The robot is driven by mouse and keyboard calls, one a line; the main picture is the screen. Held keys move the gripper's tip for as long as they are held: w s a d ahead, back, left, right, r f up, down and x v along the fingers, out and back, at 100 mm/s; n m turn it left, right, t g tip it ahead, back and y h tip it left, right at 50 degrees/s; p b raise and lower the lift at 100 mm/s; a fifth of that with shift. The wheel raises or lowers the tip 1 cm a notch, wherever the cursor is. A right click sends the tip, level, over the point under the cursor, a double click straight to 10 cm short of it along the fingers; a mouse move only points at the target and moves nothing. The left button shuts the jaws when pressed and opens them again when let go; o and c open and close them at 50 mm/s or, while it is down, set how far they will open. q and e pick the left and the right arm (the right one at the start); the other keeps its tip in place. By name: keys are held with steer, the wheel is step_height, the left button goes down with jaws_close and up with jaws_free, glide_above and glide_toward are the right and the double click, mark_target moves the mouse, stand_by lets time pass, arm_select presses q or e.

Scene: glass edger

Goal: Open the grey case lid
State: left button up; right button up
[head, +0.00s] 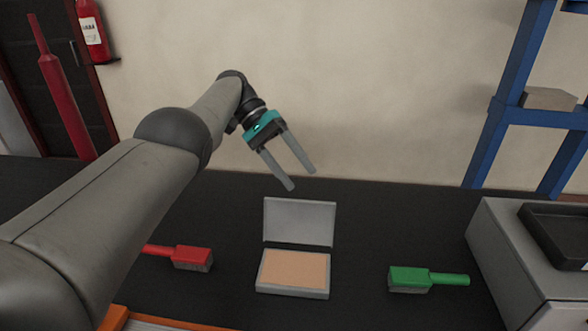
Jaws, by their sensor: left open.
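The grey case (262,286) sits on the black work surface, near the middle of the head view. Its lid (299,221) stands raised at the back, close to upright, and the tan inside of the case shows. My left gripper (302,180) hangs above and behind the lid, with its two grey fingers apart and nothing between them. It looks clear of the lid. My right gripper is not in the picture.
A red brush (190,257) lies left of the case, partly behind my left arm. A green brush (410,278) lies to its right. A grey machine (505,262) with a black tray stands at the right edge. A blue rack (497,110) stands behind. Black surface around the case is free.

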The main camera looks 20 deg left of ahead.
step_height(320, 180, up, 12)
steer(key=p, duration=1.1)
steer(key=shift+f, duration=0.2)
